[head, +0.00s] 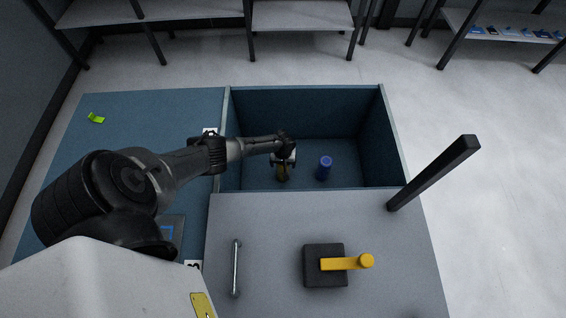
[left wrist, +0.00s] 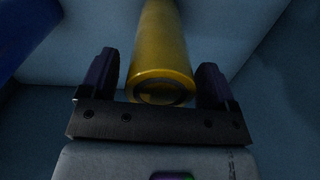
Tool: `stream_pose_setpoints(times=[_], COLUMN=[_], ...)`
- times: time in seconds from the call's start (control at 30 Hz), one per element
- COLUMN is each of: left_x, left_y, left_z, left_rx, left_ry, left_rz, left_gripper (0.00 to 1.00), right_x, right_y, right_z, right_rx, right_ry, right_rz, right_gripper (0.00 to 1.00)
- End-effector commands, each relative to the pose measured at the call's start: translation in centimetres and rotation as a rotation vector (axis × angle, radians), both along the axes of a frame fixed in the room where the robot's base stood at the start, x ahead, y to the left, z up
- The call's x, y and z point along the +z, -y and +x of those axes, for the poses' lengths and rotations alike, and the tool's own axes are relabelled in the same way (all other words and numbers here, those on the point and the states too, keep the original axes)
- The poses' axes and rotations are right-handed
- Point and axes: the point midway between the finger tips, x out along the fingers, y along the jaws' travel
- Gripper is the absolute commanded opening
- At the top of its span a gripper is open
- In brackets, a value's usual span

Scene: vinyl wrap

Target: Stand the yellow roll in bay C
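The yellow roll (head: 282,175) is inside the open blue-walled bay, below my left gripper (head: 284,157) and partly hidden by it. In the left wrist view, the yellow roll (left wrist: 162,60) has its round end toward the camera, between the two fingers of my left gripper (left wrist: 160,85). The fingers are spread, with a visible gap at the roll's left side; the right finger is close to it, and contact is unclear. A label card (head: 209,131) by the bay's left wall is mostly hidden, so its letter cannot be read. My right gripper is out of view.
A blue roll (head: 324,168) stands upright right of the yellow one. The bay's wall (head: 384,130) surrounds both. A grey panel (head: 320,220) in front carries a metal handle (head: 236,268) and yellow lever (head: 345,264). A dark post (head: 435,172) rises at right. A green piece (head: 96,118) lies far left.

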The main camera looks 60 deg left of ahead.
Motion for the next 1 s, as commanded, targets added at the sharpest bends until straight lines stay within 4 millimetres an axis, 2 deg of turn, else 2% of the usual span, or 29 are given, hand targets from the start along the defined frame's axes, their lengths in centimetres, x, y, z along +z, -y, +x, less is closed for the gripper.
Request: stream_pose_setpoints(times=[0.27,0.37,0.73,1.0], left_x=[0.1,0.7,7.2,10.9], left_y=[0.0,-0.1,0.0,0.0], left_z=[0.0,0.0,-0.1,0.0], left_rx=[0.000,-0.001,-0.003,-0.001], left_ry=[0.000,0.001,0.001,0.001], left_rz=[0.000,0.001,0.001,-0.001], left_gripper=[0.87,0.87,0.87,0.87], right_x=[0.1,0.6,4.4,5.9], right_y=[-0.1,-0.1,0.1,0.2], right_z=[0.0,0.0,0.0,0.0], right_rx=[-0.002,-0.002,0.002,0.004], right_ry=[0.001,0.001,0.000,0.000], right_rz=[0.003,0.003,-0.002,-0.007], right_gripper=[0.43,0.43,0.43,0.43])
